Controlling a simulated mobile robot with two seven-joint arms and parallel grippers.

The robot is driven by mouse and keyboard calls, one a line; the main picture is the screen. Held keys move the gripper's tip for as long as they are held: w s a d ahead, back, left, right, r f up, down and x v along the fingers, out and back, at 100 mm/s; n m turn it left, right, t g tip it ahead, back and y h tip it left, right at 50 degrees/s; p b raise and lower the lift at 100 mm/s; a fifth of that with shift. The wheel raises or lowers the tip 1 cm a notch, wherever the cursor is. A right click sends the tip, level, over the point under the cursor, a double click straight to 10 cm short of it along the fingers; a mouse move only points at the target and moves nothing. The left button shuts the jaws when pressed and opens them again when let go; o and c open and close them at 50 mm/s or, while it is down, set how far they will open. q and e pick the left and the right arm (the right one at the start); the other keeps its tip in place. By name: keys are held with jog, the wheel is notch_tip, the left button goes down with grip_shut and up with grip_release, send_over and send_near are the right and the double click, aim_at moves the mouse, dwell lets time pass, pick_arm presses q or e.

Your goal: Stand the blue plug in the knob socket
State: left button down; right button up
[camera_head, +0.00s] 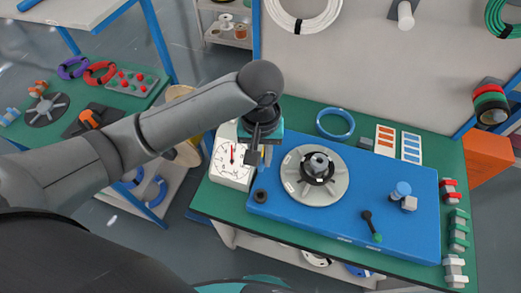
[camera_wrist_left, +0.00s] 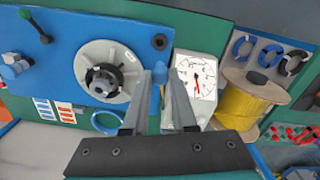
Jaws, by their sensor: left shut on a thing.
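My left gripper (camera_head: 259,157) is above the left part of the blue panel (camera_head: 300,226). The plug appears apart from the socket. My right gripper is out of view.
A grey dial disc with a black hub (camera_head: 317,187) stands right beside the gripper. A white gauge (camera_head: 231,165) is to its left. A blue-topped post (camera_head: 402,189) and a green-tipped lever (camera_head: 371,225) rise from the panel's right side. A blue cable ring (camera_head: 335,124) lies behind.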

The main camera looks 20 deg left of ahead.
aim_at(261, 168)
pick_arm(q)
jog(key=shift+f+b, duration=0.5)
jog(key=shift+f, duration=1.95)
jog(key=w+d+b, duration=0.3)
jog(key=w+d, duration=0.8)
jog(key=d, duration=0.3)
jog(key=shift+w+b, duration=0.35)
jog(key=shift+f+b, duration=0.65)
jog(key=shift+f, duration=1.3)
jog(key=shift+f, duration=0.4)
